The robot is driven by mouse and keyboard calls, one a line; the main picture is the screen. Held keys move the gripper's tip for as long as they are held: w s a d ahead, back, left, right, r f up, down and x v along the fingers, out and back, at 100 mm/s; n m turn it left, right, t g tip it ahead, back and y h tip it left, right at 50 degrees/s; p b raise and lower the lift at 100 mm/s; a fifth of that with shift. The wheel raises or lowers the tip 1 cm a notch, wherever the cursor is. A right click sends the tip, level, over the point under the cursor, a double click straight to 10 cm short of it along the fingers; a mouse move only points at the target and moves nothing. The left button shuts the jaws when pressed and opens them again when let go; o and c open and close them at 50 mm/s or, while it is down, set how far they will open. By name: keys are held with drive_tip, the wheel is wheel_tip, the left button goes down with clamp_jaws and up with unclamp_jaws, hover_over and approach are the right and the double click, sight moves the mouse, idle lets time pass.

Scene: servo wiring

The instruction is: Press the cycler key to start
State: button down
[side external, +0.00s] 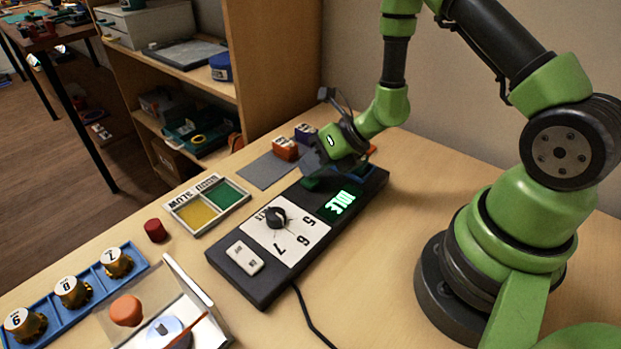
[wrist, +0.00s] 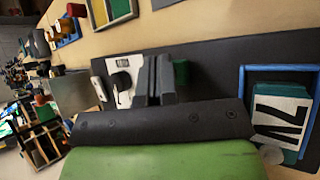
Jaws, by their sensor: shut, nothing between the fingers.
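The cycler is a long dark box (side external: 262,283) on the bench, with a lit display (side external: 340,203) that reads IDLE, a black dial (side external: 276,217) on a white plate numbered 5, 6, 7, and a white rocker switch (side external: 244,257). A dark green key (side external: 313,184) is at its far end, partly hidden by my gripper. My gripper (side external: 322,172) is low over that end; whether it touches the key is unclear. In the wrist view, my gripper (wrist: 155,80) has its fingers together and empty, with a green piece (wrist: 181,72), apparently the key, just right of them.
A blue-framed holder with a labelled teal block (wrist: 283,115) is right in the wrist view. A yellow and green tray (side external: 207,203), red cap (side external: 155,230), blue rack of numbered servos (side external: 72,292) and clear box (side external: 180,300) are left of the cycler. A cable runs from its front.

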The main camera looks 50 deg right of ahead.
drive_tip(key=shift+f, duration=0.45)
idle(0.4)
drive_tip(key=shift+r, duration=0.95)
drive_tip(key=shift+r, duration=2.5)
